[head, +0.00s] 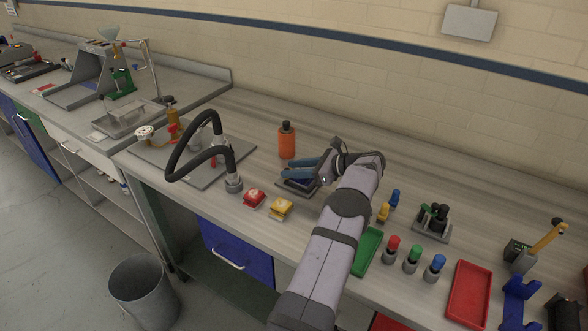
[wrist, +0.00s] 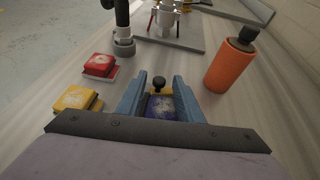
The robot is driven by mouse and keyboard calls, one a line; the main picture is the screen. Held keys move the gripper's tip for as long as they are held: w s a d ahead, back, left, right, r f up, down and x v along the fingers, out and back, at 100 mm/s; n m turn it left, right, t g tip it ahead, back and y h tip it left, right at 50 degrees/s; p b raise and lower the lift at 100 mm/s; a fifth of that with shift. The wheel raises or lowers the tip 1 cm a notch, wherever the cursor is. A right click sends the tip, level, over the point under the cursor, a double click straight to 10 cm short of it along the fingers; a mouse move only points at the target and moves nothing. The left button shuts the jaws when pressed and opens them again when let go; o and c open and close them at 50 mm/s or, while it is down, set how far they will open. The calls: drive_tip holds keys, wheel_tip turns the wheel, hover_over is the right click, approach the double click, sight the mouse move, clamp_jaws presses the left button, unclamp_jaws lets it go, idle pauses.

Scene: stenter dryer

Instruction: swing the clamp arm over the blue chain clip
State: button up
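The blue chain clip (wrist: 168,108) is a dark blue block with a pale worn mark. In the wrist view it lies between my gripper's fingers, with a small black knob (wrist: 158,83) at its far end, which looks to be the clamp arm's handle. My gripper (wrist: 160,80) has its two blue fingers apart, one on each side of the knob and block. I cannot tell whether they touch. In the head view my gripper (head: 296,167) is low over the grey base (head: 285,188), and hides most of the clip and any clamp arm.
A red block (head: 254,197) and a yellow block (head: 281,207) sit left and front of my gripper. An orange bottle (head: 287,143) stands close behind it. A black curved hose (head: 174,157) rises at the left. Small knobs and trays lie to the right.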

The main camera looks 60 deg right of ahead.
drive_tip(key=shift+b+v, duration=0.95)
drive_tip(key=shift+v, duration=2.75)
drive_tip(key=shift+w+a+p, duration=0.15)
drive_tip(key=shift+a+p, duration=0.05)
drive_tip(key=shift+p, duration=0.25)
drive_tip(key=shift+p+x, duration=1.1)
drive_tip(key=shift+x, duration=2.55)
drive_tip(key=shift+d, duration=0.1)
clamp_jaws()
